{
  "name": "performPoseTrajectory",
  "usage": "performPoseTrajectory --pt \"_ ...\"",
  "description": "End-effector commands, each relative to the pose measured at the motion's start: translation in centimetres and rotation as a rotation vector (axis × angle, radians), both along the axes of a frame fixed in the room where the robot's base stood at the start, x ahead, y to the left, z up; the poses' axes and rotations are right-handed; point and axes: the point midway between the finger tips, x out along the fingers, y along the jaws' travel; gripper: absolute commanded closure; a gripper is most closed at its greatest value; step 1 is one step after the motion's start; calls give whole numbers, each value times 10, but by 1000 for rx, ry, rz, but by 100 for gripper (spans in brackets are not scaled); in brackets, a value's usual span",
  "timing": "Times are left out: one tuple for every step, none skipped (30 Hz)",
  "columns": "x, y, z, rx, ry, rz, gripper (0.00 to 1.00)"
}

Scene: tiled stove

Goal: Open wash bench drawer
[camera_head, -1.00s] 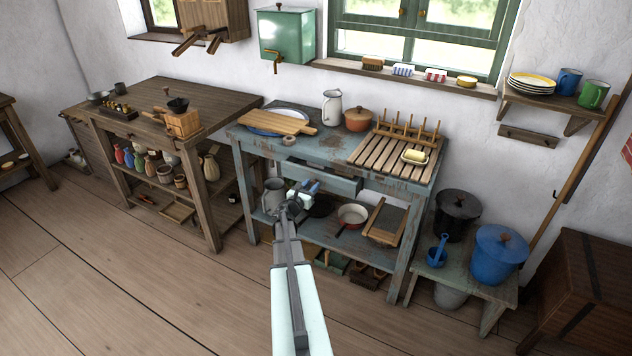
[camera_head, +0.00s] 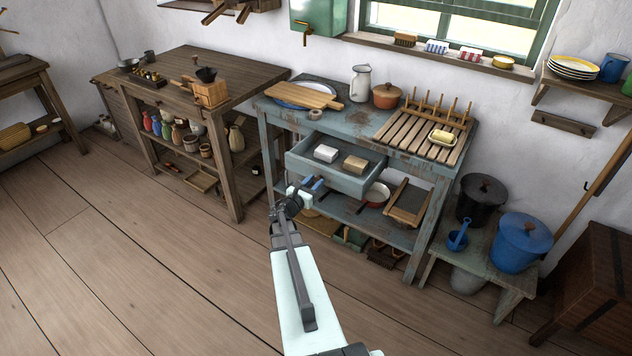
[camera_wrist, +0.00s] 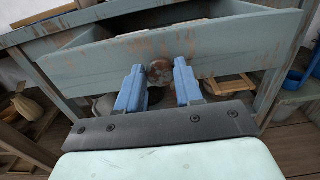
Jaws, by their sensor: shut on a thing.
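The wash bench (camera_head: 400,144) is a worn blue-grey table in the middle of the head view. Its drawer (camera_head: 333,182) is pulled well out, with a white block (camera_head: 326,153) and a tan block (camera_head: 356,163) inside. My gripper (camera_head: 312,184) is at the drawer front. In the wrist view the drawer front (camera_wrist: 230,48) spans the picture, and its round brown knob (camera_wrist: 159,71) sits between the blue fingertips of my gripper (camera_wrist: 159,88). The fingers are shut on the knob, which is partly hidden in the head view.
A cutting board (camera_head: 305,95), white jug (camera_head: 361,83), orange pot (camera_head: 386,95) and slatted rack (camera_head: 420,130) stand on the bench top. A brown table (camera_head: 190,75) is to the left. A blue pot (camera_head: 521,243) stands on a low bench at right. The floor in front is clear.

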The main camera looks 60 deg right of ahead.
Motion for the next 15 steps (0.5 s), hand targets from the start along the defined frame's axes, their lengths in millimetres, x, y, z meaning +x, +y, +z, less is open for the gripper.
performPoseTrajectory --pt "0 0 0 0 0 0 100" --pt "0 0 0 0 0 0 100" --pt "0 0 0 0 0 0 100" --pt "0 0 0 0 0 0 100" --pt "0 0 0 0 0 0 100" --pt "0 0 0 0 0 0 100" --pt "0 0 0 0 0 0 100" --pt "0 0 0 0 0 0 64" --pt "0 0 0 0 0 0 60" --pt "0 0 0 0 0 0 57" --pt "0 0 0 0 0 0 54" --pt "0 0 0 0 0 0 50" --pt "0 0 0 0 0 0 47" --pt "0 0 0 0 0 0 44" --pt "0 0 0 0 0 0 41"
